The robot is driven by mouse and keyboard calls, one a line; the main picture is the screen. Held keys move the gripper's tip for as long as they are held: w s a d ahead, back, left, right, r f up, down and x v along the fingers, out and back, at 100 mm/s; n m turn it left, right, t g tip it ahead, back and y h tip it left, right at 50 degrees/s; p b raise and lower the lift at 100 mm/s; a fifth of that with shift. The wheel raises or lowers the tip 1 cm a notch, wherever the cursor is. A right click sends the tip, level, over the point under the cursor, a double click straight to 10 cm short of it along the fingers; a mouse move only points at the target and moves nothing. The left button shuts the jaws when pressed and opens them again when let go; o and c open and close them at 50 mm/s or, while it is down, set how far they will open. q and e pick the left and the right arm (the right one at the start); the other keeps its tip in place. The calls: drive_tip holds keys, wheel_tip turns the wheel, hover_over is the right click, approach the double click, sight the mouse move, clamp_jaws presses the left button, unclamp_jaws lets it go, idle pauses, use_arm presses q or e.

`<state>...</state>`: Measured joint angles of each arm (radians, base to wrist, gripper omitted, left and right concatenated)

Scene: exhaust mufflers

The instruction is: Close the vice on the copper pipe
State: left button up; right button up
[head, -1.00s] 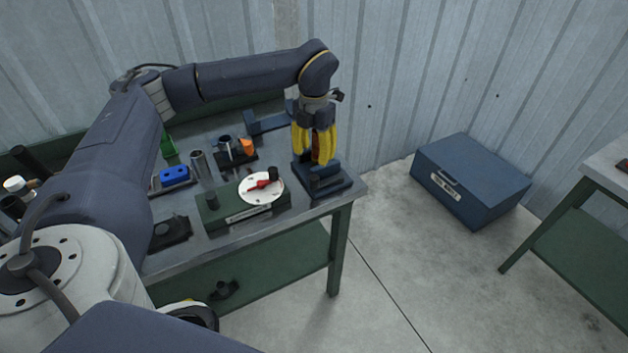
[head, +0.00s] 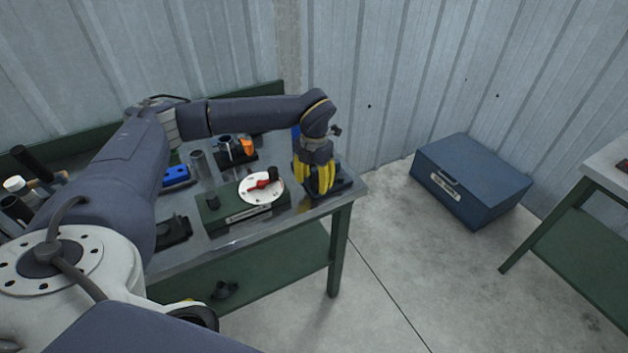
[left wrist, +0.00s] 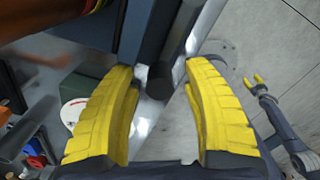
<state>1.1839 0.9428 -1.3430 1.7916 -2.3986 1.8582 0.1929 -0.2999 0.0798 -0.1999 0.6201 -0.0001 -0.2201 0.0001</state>
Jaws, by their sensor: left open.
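The blue vice (head: 343,184) stands at the right front corner of the workbench, mostly hidden behind my left gripper (head: 315,188). That gripper points down at the vice with its yellow fingers apart. In the left wrist view, my left gripper (left wrist: 165,130) is open. A dark bar with a round end (left wrist: 160,82), seemingly part of the vice, shows between and beyond its fingers, with no clear contact. A blurred copper-brown piece (left wrist: 50,18) at the top left may be the copper pipe. My right gripper (left wrist: 260,84) appears small at the right, its jaw state unclear.
A green box with a white disc (head: 261,188) sits left of the vice. A blue block (head: 175,176) and a holder with an orange part (head: 245,147) are farther left on the workbench (head: 240,233). A blue chest (head: 470,180) stands on the floor, right.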

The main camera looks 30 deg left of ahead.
use_arm(q)
clamp_jaws()
idle(0.3)
idle(0.3)
